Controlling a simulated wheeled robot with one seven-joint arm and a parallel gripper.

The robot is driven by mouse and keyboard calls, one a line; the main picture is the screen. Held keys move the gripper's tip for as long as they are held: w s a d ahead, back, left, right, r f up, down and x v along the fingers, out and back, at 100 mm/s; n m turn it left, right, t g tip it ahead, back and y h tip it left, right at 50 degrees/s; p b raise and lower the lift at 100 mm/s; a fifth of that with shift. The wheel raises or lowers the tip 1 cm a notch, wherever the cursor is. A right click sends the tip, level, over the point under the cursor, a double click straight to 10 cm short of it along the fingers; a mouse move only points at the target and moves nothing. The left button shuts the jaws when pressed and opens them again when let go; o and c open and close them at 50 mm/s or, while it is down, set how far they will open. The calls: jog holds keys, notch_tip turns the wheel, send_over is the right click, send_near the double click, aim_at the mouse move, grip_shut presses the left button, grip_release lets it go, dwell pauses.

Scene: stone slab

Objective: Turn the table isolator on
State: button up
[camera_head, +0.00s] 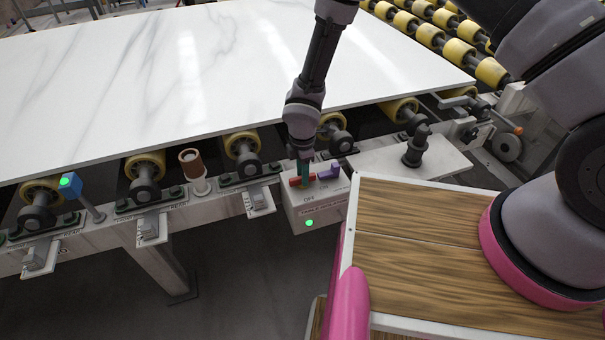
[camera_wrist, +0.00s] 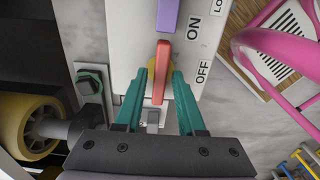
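The isolator is a pale box (camera_head: 319,213) under the slab's front edge, with a lit green lamp (camera_head: 309,223) on its front. In the wrist view its face shows a red handle (camera_wrist: 163,70) on a yellow base and a purple part (camera_wrist: 168,14). ON is printed towards the purple part and OFF beside the red handle. My gripper (camera_wrist: 161,76) is open, one teal finger on each side of the red handle, with small gaps visible. In the head view my gripper (camera_head: 304,174) reaches down to the red handle (camera_head: 295,181) and partly hides it.
A white marble slab (camera_head: 180,75) lies on yellow rollers (camera_head: 145,166) just behind the box. A blue sensor post (camera_head: 72,186) with a green light stands at the left. A wood-topped surface with pink edging (camera_head: 420,240) is close on the right.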

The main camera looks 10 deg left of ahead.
dwell(0.3)
notch_tip(320, 180, up, 11)
dwell(0.5)
jog(key=shift+f, duration=0.1)
